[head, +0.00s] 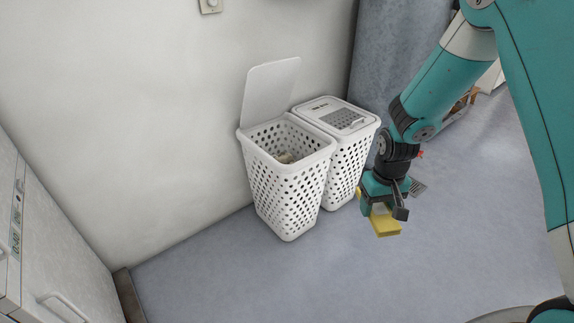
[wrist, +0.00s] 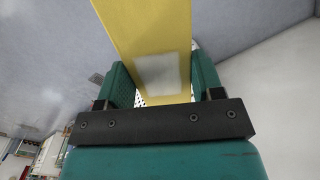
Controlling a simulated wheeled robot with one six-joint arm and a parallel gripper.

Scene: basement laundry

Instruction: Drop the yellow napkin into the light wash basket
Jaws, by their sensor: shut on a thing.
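The yellow napkin (head: 385,228) hangs folded below my gripper (head: 384,208), which is shut on it. The wrist view shows the napkin (wrist: 150,28) between the two teal fingers, with a pale patch on it. Two white perforated baskets stand by the wall, left of my gripper. The left basket (head: 290,195) has its lid (head: 271,88) raised, and something beige lies inside. The right basket (head: 343,168) has its lid closed, with dark lettering too small to read. I cannot tell which is the light wash one. The napkin is apart from both baskets, over the floor to their right.
A white appliance (head: 45,245) with a handle stands at the left edge. A pale wall (head: 150,100) runs behind the baskets. The grey-blue floor (head: 300,280) is clear in front of them. A wooden-looking item (head: 459,108) is partly hidden behind my arm.

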